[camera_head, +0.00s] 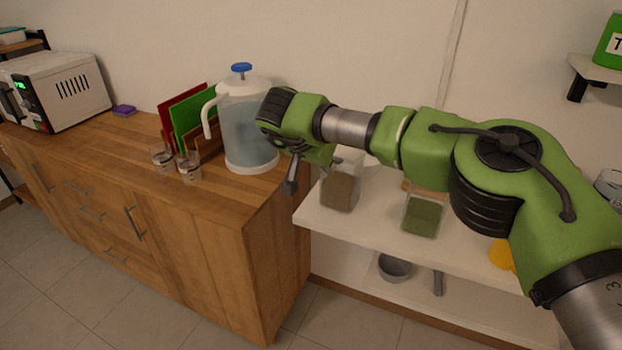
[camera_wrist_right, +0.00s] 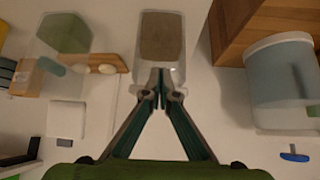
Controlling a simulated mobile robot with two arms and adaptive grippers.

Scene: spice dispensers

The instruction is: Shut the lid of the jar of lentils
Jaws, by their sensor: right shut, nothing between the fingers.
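A clear square jar with brown contents, likely the lentils (camera_head: 340,192), stands on the white shelf near its left end. In the right wrist view the jar (camera_wrist_right: 161,38) is seen from above, just beyond my fingertips. I cannot tell which clear part is its lid or how far the lid is open. My right gripper (camera_head: 291,182) is beside the jar, on its left in the head view. In the wrist view its fingers (camera_wrist_right: 161,86) are together and empty, at the jar's near edge. I cannot tell if they touch it. My left gripper is not in view.
A jar with green contents (camera_head: 422,218) stands to the right on the white shelf (camera_head: 375,230). A water dispenser (camera_head: 247,130) and glasses (camera_head: 188,167) stand on the wooden cabinet (camera_head: 120,160) to the left. A grey bowl (camera_head: 394,268) is on the lower shelf.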

